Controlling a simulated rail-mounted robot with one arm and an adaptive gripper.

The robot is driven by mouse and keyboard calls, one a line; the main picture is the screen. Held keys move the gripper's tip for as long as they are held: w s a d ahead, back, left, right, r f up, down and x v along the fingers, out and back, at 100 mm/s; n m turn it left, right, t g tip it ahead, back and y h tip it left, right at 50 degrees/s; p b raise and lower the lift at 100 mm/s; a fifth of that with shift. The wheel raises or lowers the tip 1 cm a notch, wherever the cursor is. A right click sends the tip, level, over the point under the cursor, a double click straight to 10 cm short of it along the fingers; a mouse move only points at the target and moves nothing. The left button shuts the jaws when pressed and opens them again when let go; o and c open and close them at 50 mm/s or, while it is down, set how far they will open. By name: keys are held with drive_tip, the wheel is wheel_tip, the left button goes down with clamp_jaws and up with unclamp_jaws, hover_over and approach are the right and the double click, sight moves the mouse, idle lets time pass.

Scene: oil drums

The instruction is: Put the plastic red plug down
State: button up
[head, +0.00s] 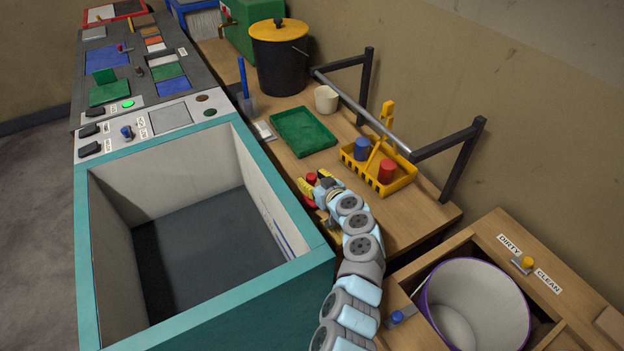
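My gripper (314,183) is over the near left edge of the wooden bench, close to the teal bin. Its yellow fingertips are on either side of a small red plug (311,177) and appear closed on it. The arm hides part of the plug, and I cannot tell whether it touches the bench. A yellow caddy (402,178) stands to the right of my gripper, holding a blue cylinder (362,148) and another red cylinder (387,171).
The teal bin (205,300) is left of my arm. A green tray (303,132), white cup (326,99) and black bucket (280,65) stand farther back. A metal rail (360,109) runs above the bench. A purple-rimmed bucket (475,304) is at lower right.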

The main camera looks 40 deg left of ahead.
drive_tip(key=shift+r, duration=0.1)
drive_tip(key=shift+r+p, duration=0.15)
drive_tip(key=shift+p, duration=0.2)
drive_tip(key=shift+p+v, duration=0.4)
drive_tip(key=shift+v, duration=0.55)
drive_tip(key=p+v, duration=0.2)
drive_tip(key=v, duration=0.8)
drive_tip(key=shift+p, duration=0.4)
drive_tip(key=shift+d, duration=0.1)
